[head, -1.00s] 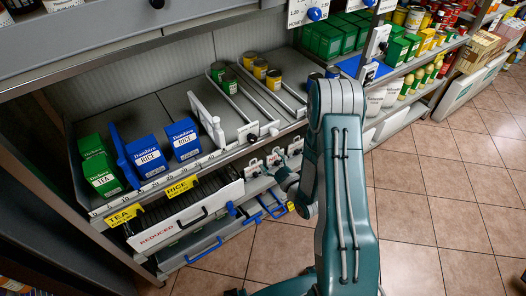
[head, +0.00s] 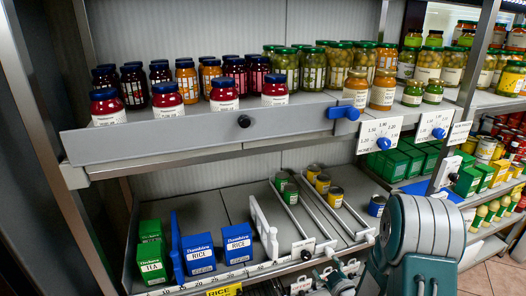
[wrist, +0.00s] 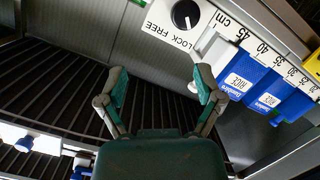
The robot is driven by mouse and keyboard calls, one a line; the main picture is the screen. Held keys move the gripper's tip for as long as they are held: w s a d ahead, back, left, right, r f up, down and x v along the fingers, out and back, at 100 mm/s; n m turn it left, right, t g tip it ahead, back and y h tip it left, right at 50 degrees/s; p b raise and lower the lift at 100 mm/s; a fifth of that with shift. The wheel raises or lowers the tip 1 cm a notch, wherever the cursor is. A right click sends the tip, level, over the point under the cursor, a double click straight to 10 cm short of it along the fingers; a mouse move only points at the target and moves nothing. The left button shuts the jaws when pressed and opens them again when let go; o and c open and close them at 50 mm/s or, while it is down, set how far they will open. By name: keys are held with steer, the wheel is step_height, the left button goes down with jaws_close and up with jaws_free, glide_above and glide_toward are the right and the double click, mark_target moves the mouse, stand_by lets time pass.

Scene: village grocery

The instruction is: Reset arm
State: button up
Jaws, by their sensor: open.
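My gripper (wrist: 160,92) is open in the wrist view, its two fingers spread wide with nothing between them. Beyond the fingers is the shelf's front rail with a LOCK FREE label (wrist: 170,27) and a round dark knob (wrist: 185,14).
The upper shelf holds rows of jars (head: 221,94) behind a grey front rail (head: 200,135) with a blue clamp (head: 344,113). Green tea boxes (head: 151,262), cans (head: 322,184) and a white divider (head: 262,229) stand on the lower shelf. Dark slats (wrist: 50,85) fill the wrist view's left.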

steer(key=s+r+m+g+h, duration=0.2)
steer(key=s+r, duration=0.1)
steer(key=r, duration=0.5)
steer(key=s+r+m+g+h, duration=0.2)
steer(key=r+h, duration=0.1)
steer(key=r, duration=0.5)
steer(key=s+a+r+m+g, duration=0.1)
steer(key=s+r, duration=0.1)
steer(key=s, duration=0.5)
steer(key=s+a+r+m+g, duration=0.1)
steer(key=s+r+m+g, duration=0.1)
steer(key=s, duration=0.6)
steer(key=s+a+r+m+g+y, duration=0.1)
steer(key=s+r, duration=0.3)
steer(key=s, duration=0.4)
steer(key=shift+s+a+r+m+g, duration=0.25)
steer(key=shift+a+m+g, duration=0.25)
steer(key=shift+a+g, duration=0.15)
